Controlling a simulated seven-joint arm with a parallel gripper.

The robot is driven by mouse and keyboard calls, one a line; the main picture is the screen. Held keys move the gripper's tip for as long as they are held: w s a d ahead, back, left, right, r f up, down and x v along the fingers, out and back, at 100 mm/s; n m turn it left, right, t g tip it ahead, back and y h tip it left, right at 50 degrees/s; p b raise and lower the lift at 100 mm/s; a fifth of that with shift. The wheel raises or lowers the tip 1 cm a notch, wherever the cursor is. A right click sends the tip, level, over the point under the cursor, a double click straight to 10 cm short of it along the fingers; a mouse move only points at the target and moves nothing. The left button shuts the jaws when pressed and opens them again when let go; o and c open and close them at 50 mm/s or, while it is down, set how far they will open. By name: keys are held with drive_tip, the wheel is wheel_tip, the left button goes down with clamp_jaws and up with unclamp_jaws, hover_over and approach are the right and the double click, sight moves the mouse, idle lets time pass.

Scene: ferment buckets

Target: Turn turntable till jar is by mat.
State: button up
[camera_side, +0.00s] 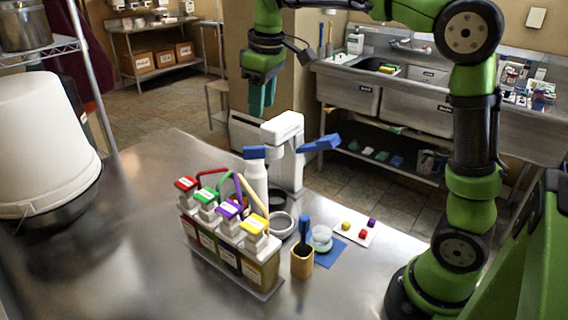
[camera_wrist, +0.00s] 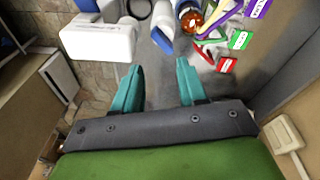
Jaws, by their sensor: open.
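My gripper (camera_side: 262,96) hangs high above the table's far edge, with its teal fingers pointing down. In the wrist view its fingers (camera_wrist: 158,68) are apart with nothing between them. A small clear jar (camera_side: 321,238) with a pale top stands on a blue mat (camera_side: 329,256) at the table's front right. I cannot tell for certain which thing is the turntable. A dark round disc (camera_side: 284,199) shows partly behind the bottle carrier, and a grey ring (camera_side: 282,224) lies in front of it. My gripper touches none of these.
A carrier (camera_side: 234,265) holds several bottles with coloured tops. A white machine (camera_side: 284,150) with blue parts and a blue-capped white bottle (camera_side: 256,178) stand behind it. A wooden cup (camera_side: 302,263), a white card with cubes (camera_side: 355,234) and a large white bucket (camera_side: 42,145) are also there.

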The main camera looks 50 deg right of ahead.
sight(254, 147)
wheel_tip(254, 147, up, 5)
drive_tip(key=w+n+g, duration=0.2)
drive_tip(key=w+n, duration=0.1)
drive_tip(key=n, duration=0.3)
wheel_tip(254, 147, down, 16)
drive_tip(key=shift+s+a+f, duration=0.15)
drive_tip(key=shift+f, duration=0.05)
clamp_jaws()
idle(0.4)
